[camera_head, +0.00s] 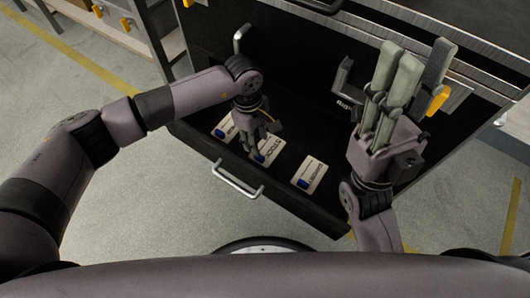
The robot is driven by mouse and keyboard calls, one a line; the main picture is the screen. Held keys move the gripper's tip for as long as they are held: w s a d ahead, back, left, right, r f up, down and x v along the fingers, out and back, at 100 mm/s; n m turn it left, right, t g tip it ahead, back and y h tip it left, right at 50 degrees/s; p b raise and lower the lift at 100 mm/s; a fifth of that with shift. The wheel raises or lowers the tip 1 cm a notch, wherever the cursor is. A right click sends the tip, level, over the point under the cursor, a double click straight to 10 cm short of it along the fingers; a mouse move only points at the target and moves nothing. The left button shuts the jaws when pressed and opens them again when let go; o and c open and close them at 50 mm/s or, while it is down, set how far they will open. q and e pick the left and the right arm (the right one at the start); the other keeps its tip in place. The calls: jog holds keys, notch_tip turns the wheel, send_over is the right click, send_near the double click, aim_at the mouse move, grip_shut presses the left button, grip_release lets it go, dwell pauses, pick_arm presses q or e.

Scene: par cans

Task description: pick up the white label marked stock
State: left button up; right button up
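The white label marked STOCK (270,150) lies on the dark floor of an open drawer (290,190), between two similar labels. It has black lettering and a blue patch at its lower end. My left gripper (260,138) reaches down over its upper left part and hides some of it. I cannot tell whether the fingers touch it or how far they are open. My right gripper (408,62) is up at the right of the drawer with its fingers stretched out, open and empty, away from the labels.
One white label (224,128) lies left of STOCK and another (311,174) lies to its right. The drawer's front has a metal handle (238,180). A cabinet with metal edges and yellow tabs (438,100) rises behind. Bare drawer floor lies between the labels.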

aim_at(268, 147)
pick_arm(q)
notch_tip(268, 147, down, 3)
jog(key=shift+d+r+b, duration=0.15)
jog(key=shift+r+b, duration=0.05)
jog(key=shift+b, duration=0.1)
jog(key=f, duration=0.1)
jog(key=f+b, duration=0.1)
jog(key=f, duration=0.1)
jog(key=f+b, duration=0.1)
jog(key=f, duration=0.1)
jog(key=shift+s, duration=0.3)
jog(key=shift+f, duration=0.1)
grip_shut()
jog(key=shift+r, duration=0.2)
